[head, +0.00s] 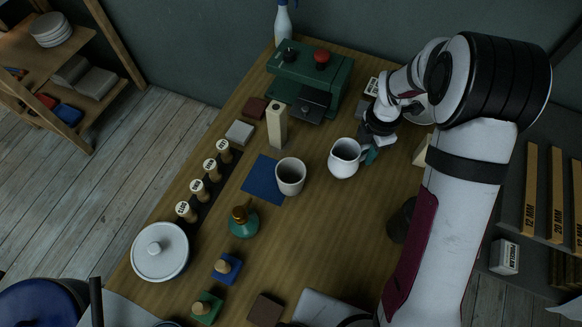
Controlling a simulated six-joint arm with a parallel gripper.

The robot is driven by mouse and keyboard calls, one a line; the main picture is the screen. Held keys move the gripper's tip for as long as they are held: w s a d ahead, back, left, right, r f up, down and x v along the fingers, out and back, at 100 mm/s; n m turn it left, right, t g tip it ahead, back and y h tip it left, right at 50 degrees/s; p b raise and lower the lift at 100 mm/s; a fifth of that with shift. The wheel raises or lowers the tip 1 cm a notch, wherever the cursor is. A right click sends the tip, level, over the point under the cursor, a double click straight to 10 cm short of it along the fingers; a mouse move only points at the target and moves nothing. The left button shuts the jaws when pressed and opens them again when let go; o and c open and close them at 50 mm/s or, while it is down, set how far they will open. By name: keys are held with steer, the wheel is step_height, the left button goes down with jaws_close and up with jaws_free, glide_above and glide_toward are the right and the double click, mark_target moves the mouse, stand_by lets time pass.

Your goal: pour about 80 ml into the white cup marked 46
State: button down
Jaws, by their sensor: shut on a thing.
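A white cup (291,178) stands upright in the middle of the table, at the right edge of a blue square mat (259,184). No number 46 can be made out on it, and its inside looks dark. A white jug (343,163) is to the right of the cup and slightly farther back, apart from it. The jug looks close to upright, with its handle side to the right. My gripper (370,154) is at that side, shut on the jug. The fingers are small and partly hidden, and the jug's contents cannot be made out.
A green machine with a red knob (322,57) stands at the back. A cream block (277,125) stands behind the cup. Round-topped stamps (210,166) line the left edge. Table right of the bottle is clear.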

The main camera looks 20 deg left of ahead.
mark_target(356, 150)
steer(key=shift+s+a+r+t+h, duration=0.35)
steer(key=shift+r+t+h, duration=0.1)
steer(key=shift+r+h, duration=0.1)
steer(key=shift+s+a+r+t+h, duration=0.2)
steer(key=shift+a+r+t+h, duration=0.15)
steer(key=shift+r+t+h, duration=0.15)
steer(key=shift+s+a+r+t+h, duration=0.65)
steer(key=shift+a+t+h, duration=0.15)
steer(key=shift+h, duration=0.15)
steer(key=r, duration=0.1)
steer(key=s+a+r+t+h, duration=0.1)
steer(key=r, duration=0.1)
steer(key=shift+s+a+r+h, duration=0.1)
steer(key=shift+a+r+h, duration=0.05)
steer(key=shift+h, duration=0.15)
steer(key=shift+s+a+r+t+h, duration=0.15)
steer(key=shift+a+r+t+h, duration=0.05)
steer(key=shift+r+t+h, duration=0.25)
steer(key=shift+s+a+r+t+h, duration=0.15)
steer(key=shift+r+t+h, duration=0.2)
steer(key=shift+r, duration=0.15)
steer(key=shift+s+a+r+t+h, duration=0.1)
steer(key=shift+r+t+h, duration=0.15)
steer(key=shift+r+h, duration=0.15)
steer(key=shift+s+a+r+t+h, duration=0.25)
steer(key=shift+a+r+t+h, duration=0.05)
steer(key=shift+r+t+h, duration=0.35)
steer(key=shift+a+r, duration=0.1)
steer(key=shift+r, duration=0.05)
